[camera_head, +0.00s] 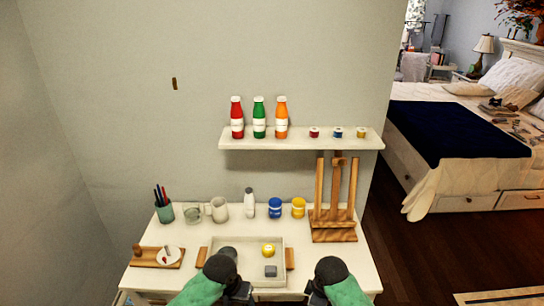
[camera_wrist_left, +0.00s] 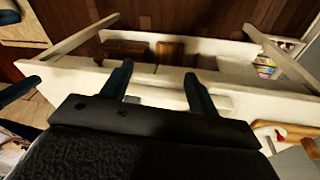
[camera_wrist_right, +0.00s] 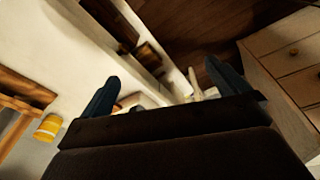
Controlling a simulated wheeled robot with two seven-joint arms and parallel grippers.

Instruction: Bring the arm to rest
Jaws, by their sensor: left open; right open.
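My left arm and my right arm come in from the bottom of the head view, in front of the white table (camera_head: 215,232).
A white tray (camera_head: 284,251) holds a yellow object (camera_head: 268,250) and a grey block (camera_head: 271,271). Cups, a white bottle (camera_head: 249,203) and a wooden easel (camera_head: 334,232) stand behind it. A wall shelf (camera_head: 301,140) carries red, green and orange bottles. A bed (camera_head: 455,128) stands right.

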